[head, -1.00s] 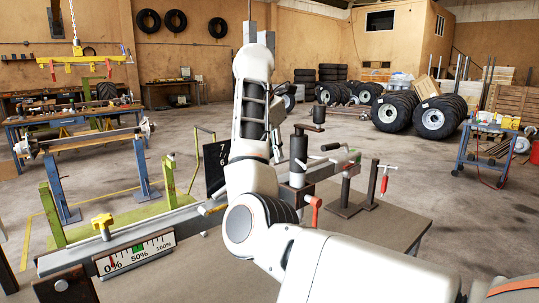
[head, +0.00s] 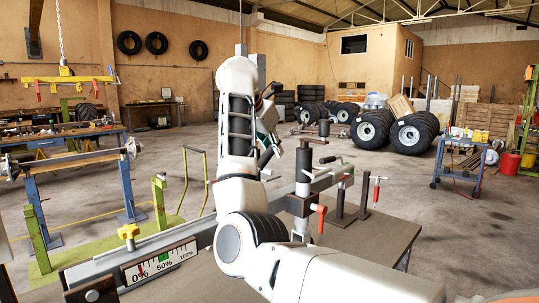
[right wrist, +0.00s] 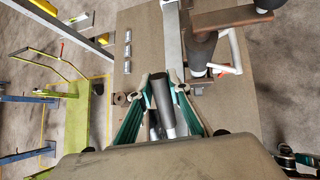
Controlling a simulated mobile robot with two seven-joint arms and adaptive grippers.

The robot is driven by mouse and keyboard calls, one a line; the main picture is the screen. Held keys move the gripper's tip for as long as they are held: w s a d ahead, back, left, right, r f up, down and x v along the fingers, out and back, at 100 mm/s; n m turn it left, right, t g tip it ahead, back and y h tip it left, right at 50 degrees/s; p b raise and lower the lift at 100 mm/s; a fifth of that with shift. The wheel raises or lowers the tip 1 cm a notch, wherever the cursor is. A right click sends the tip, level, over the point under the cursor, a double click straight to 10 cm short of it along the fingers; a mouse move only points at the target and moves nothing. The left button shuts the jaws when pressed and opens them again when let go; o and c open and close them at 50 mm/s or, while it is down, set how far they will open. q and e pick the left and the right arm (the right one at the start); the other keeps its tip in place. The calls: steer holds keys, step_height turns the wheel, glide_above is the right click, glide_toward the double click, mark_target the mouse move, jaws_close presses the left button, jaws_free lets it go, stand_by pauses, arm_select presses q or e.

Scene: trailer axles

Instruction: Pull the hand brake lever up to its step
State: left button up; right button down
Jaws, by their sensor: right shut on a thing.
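The hand brake lever shows in the right wrist view as a dark grip (right wrist: 160,93) on a pale rod. My right gripper (right wrist: 160,80) has its two teal fingers shut around this grip. In the head view my right gripper (head: 268,112) is partly hidden behind my forearm, above the drawbar (head: 190,223). The lever's foot and its step are hidden there by my arm. My left gripper is not clearly seen.
A dark post with a crank (head: 303,168) stands close to the right of my arm. A red-handled clamp (head: 376,190) stands on the grey bench (head: 370,240). A green frame (head: 160,200) stands left. A blue trolley (head: 468,165) is far right; open floor lies between.

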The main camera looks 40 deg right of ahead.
steer(key=shift+s+a+r+h, duration=0.1)
steer(key=shift+a+r+h, duration=0.9)
steer(key=shift+a+r, duration=0.35)
steer(key=c, duration=1.9)
jaws_free()
steer(key=shift+a+r, duration=0.1)
steer(key=v, duration=1.2)
steer(key=shift+s+f, duration=0.2)
